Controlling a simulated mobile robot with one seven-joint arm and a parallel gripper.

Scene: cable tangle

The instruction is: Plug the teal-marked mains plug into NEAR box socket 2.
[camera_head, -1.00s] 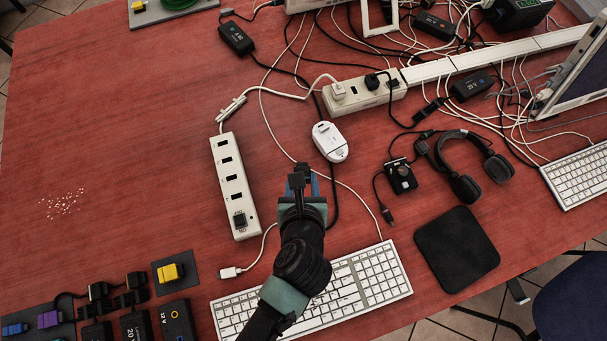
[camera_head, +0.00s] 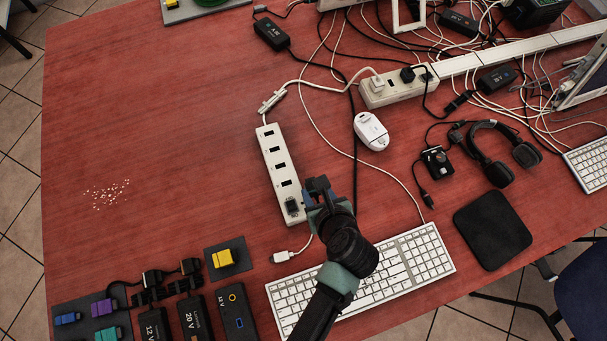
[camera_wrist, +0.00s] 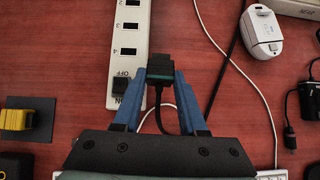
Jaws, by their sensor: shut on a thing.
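My gripper (camera_head: 318,188) is shut on a black mains plug, which also shows in the wrist view (camera_wrist: 161,66) with a thin teal band. Its black cable hangs back between the blue fingers. The plug is in the air, just right of the near end of the near box (camera_head: 280,172), not in any socket. The near box is a white strip with a row of dark sockets and a black switch (camera_wrist: 120,87) marked OFF and ON. Its sockets look empty; their small numbers are hard to read. The wrist view shows the box's lower part (camera_wrist: 145,35), ahead and left.
A white keyboard (camera_head: 420,252) lies under my arm. A white cable end (camera_head: 285,256) lies below the box. The far white box (camera_head: 376,98) holds plugs.

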